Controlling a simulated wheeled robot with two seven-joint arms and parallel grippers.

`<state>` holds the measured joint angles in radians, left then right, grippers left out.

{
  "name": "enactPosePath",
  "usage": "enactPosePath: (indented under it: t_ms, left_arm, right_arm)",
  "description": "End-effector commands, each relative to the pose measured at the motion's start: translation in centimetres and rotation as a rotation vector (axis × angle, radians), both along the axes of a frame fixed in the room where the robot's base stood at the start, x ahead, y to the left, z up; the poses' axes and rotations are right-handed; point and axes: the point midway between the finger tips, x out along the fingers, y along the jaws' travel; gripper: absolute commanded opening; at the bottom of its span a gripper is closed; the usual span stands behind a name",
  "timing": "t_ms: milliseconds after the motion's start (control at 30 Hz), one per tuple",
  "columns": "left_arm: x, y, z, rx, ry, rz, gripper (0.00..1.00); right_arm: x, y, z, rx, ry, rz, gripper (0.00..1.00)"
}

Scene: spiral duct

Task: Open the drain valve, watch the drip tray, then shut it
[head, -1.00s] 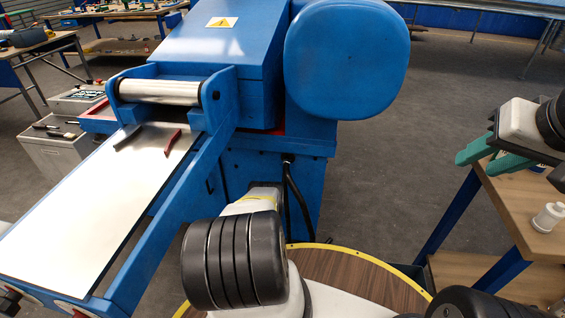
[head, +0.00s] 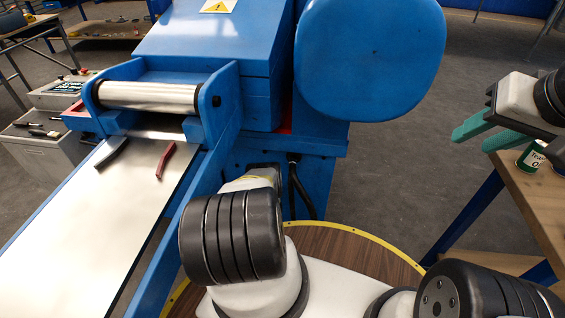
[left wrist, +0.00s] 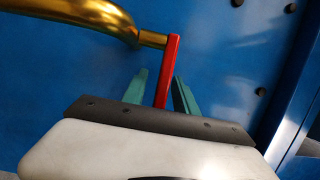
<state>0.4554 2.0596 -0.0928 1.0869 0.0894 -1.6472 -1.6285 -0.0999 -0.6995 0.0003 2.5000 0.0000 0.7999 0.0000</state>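In the left wrist view a red lever (left wrist: 169,66) sits at the end of a curved brass pipe (left wrist: 118,18) against a blue panel. My left gripper (left wrist: 160,90) has its two green fingers apart on either side of the lever. A gap shows on the left of the lever; the right finger is close to it, and contact is unclear. In the head view my left arm hides the left gripper and the valve. My right gripper (head: 470,140) is open and empty, raised over the edge of the wooden bench at right. No drip tray is recognisable.
The blue machine (head: 222,50) fills the centre, with a metal roller (head: 149,97) and a sheet bed (head: 85,225) bearing a red-handled tool (head: 165,160). A wooden bench (head: 535,205) at right holds a green-and-white can (head: 532,156). Floor between machine and bench is open.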

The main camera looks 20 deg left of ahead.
Motion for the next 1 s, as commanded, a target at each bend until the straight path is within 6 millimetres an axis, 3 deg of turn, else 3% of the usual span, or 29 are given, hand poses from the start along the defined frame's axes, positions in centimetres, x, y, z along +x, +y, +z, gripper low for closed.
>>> enactPosePath:
  t_ms: [267, 433, 1000]
  left_arm:
    - [-0.06, -0.12, -0.03, 0.001, 0.000, 0.000, 0.35]
    - [-0.05, -0.11, -0.02, 0.001, 0.000, 0.000, 0.01]
    - [-0.03, -0.10, 0.00, 0.000, 0.000, 0.000, 0.00]
  right_arm:
    - [-0.01, -0.01, 0.02, 0.000, -0.001, 0.000, 0.38]
    - [-0.01, -0.01, 0.02, 0.000, 0.000, 0.000, 0.38]
    - [-0.01, 0.00, 0.01, 0.000, 0.000, 0.000, 0.38]
